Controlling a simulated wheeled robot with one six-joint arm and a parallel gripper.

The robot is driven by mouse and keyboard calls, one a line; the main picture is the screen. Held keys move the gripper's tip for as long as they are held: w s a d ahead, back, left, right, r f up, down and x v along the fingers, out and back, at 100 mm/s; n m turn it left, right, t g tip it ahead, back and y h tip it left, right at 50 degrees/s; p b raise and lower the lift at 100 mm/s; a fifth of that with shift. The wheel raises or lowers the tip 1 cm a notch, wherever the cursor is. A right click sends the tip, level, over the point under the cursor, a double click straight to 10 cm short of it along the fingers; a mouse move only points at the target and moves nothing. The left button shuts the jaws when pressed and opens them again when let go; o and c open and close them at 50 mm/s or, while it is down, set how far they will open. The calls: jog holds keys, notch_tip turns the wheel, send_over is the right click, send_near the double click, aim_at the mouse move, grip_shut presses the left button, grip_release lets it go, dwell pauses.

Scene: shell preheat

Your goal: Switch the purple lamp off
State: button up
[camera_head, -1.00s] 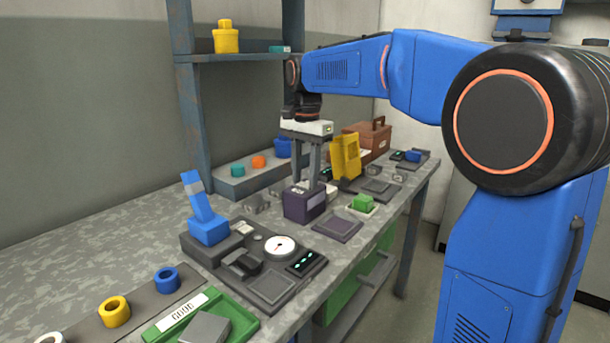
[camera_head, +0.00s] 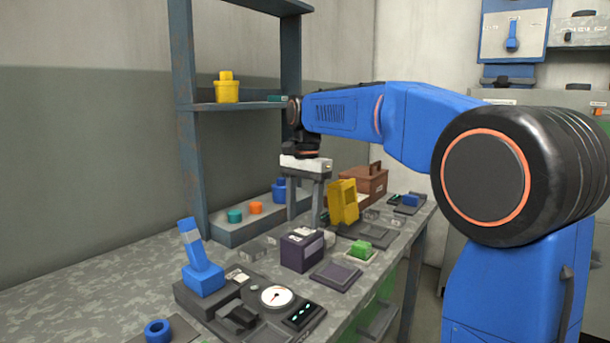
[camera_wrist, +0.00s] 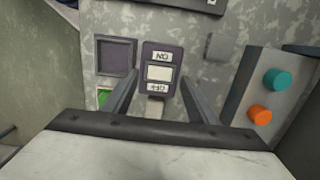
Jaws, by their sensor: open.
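A dark purple box (camera_head: 296,251) stands on the bench, with pale labels on it. In the wrist view its top (camera_wrist: 176,58) reads ON at one end and OFF at the other, with a white patch between them. A flat purple square (camera_head: 336,275) lies beside it on the bench; it also shows in the wrist view (camera_wrist: 116,55). My gripper (camera_head: 304,218) is open and empty, pointing down just behind and above the box. In the wrist view its fingers (camera_wrist: 157,86) flank the OFF end. I cannot tell whether any lamp is lit.
A yellow device (camera_head: 343,203), a brown case (camera_head: 368,184) and a green block (camera_head: 361,249) stand nearby. A grey block with teal (camera_head: 235,216) and orange (camera_head: 255,208) knobs is behind. A blue lever (camera_head: 202,272) and a round gauge (camera_head: 277,296) are at the front left.

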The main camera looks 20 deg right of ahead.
notch_tip(320, 180, up, 15)
jog(key=shift+w+d, duration=0.3)
jog(key=shift+d, duration=0.15)
jog(key=shift+s, duration=0.1)
jog(key=s+d+f+n+t, duration=0.2)
jog(key=s+f+n, duration=0.3)
jog(key=s+f, duration=1.1)
jog(key=s+d+f+n+t, duration=0.3)
jog(key=s+d+f+n, duration=0.1)
jog(key=s+f, duration=1.2)
jog(key=shift+s+d+f+n+h, duration=0.15)
jog(key=shift+s+f+n+h, duration=0.2)
jog(key=shift+f+n, duration=0.45)
jog(key=shift+r, duration=0.1)
